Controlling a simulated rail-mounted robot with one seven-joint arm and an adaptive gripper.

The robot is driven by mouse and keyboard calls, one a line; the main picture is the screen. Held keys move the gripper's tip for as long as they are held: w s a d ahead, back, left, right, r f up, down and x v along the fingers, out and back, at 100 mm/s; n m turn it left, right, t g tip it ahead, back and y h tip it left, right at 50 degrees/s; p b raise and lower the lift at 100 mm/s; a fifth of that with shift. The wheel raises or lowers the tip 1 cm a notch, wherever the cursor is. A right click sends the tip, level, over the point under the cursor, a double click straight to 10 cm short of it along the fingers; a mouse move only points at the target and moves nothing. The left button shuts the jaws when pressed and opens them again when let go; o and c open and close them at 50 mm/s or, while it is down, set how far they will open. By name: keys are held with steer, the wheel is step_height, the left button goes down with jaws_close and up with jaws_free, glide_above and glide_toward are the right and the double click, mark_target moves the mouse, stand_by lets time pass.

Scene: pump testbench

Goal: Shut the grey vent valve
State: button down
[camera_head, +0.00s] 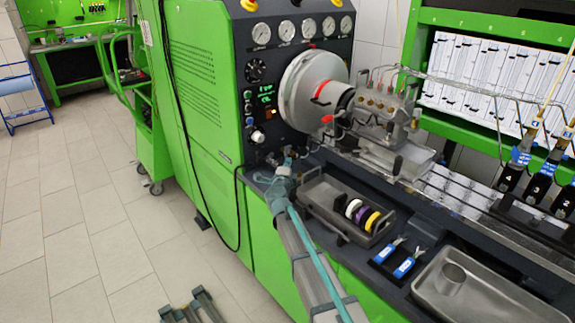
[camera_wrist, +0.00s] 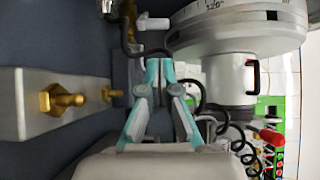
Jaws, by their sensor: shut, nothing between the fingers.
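My gripper (camera_wrist: 159,66) is shut, its two teal fingers close together with nothing seen between them. In the head view my gripper (camera_head: 287,163) is at the front panel of the green testbench (camera_head: 195,85), low beside the large disc. I cannot clearly make out the grey vent valve; the fingers and dark fittings hide part of that spot. A small pale knob (camera_wrist: 153,23) sticks out just beyond the fingertips in the wrist view. Brass fittings (camera_wrist: 62,99) on a grey block (camera_wrist: 40,125) lie left of the fingers, apart from them.
The large disc (camera_head: 300,92) and a black coiled cable (camera_wrist: 235,140) are close on the right. A tray (camera_head: 320,200) with coloured rings (camera_head: 362,215) is right of my arm. Blue-handled tools (camera_head: 404,268) and a steel tray (camera_head: 490,300) are further right.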

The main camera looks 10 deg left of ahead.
steer(key=w, duration=0.7)
steer(key=shift+w+d+p, duration=0.1)
steer(key=shift+w+p, duration=0.15)
steer(key=shift+p, duration=0.15)
steer(key=shift+r+p, duration=0.1)
steer(key=shift+p, duration=0.3)
